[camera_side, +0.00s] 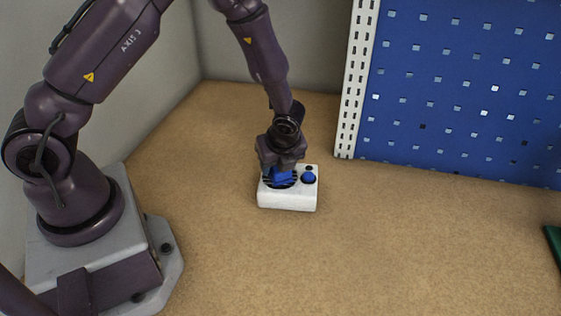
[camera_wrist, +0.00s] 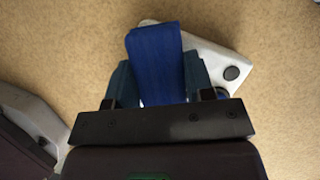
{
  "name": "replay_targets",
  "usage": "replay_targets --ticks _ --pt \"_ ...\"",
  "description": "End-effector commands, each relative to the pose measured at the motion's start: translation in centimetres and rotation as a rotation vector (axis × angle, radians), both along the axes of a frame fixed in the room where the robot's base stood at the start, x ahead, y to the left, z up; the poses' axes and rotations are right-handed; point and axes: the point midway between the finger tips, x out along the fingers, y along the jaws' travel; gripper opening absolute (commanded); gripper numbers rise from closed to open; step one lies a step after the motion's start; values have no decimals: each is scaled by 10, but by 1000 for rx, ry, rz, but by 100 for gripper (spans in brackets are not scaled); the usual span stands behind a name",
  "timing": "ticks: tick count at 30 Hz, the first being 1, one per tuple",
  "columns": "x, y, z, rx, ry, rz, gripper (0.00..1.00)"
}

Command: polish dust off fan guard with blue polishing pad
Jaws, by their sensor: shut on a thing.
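A white box-shaped unit (camera_side: 288,200) stands on the tan work surface, with a dark slatted round fan guard (camera_side: 267,183) on its top. My gripper (camera_side: 281,170) is over the guard, pointing down, shut on the blue polishing pad (camera_side: 284,178). In the side view the pad is at the guard, low over it or touching; I cannot tell which. Any dust on the guard is too small or hidden to see.
A blue knob (camera_side: 308,177) and a small dark button (camera_side: 309,168) sit on the unit's right side. A blue perforated panel (camera_side: 460,85) with a white slotted post (camera_side: 357,80) stands behind at right. A green object (camera_side: 554,245) is at the right edge. The front surface is clear.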

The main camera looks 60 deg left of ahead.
Motion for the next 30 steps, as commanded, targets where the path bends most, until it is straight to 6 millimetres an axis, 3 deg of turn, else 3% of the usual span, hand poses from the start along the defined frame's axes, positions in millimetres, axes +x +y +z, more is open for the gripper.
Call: replay_targets --ticks 12,30 --pt "18 -15 -2 -2 -1 -1 26" --pt "9 -7 0 0 -1 1 26"
